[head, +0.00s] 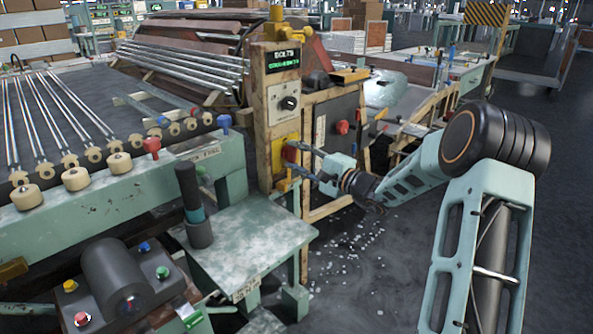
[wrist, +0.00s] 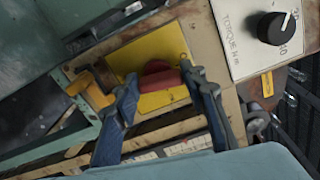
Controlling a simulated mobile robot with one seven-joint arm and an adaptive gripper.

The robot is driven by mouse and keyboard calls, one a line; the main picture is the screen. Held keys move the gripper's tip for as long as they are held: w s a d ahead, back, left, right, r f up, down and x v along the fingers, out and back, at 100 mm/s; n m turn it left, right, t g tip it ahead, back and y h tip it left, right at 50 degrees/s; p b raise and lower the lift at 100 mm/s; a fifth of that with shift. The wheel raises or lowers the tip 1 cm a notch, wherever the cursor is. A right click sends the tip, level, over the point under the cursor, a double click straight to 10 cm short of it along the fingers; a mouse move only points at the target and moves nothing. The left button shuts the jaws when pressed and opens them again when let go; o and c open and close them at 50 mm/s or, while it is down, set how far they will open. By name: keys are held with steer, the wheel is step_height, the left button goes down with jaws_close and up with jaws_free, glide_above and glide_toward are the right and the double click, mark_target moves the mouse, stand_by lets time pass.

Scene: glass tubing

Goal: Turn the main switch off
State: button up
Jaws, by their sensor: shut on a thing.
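The main switch is a red handle (wrist: 158,80) on a yellow plate (wrist: 150,50) in the wrist view. In the head view the yellow plate (head: 281,132) is low on the front of a worn post, with the red handle (head: 289,154) partly hidden by my fingers. My gripper (head: 294,161) reaches it from the right. In the wrist view my gripper (wrist: 162,79) has one blue finger on each side of the handle and is shut on it. The handle lies crosswise between the fingers, and its ends are partly covered.
Above the switch on the same post are a black torque dial (head: 289,103) and a small display (head: 284,60). A red knob (head: 343,127) is on the dark panel to the right. A green bench (head: 245,235) stands at the left, and debris lies on the floor.

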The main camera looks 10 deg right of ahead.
steer(key=shift+f+n+b, duration=0.2)
steer(key=shift+n+b, duration=0.8)
steer(key=shift+b, duration=0.55)
steer(key=shift+r, duration=0.1)
steer(key=o, duration=1.2)
steer(key=shift+c, duration=0.2)
steer(key=v, duration=1.2)
steer(key=shift+a, duration=0.15)
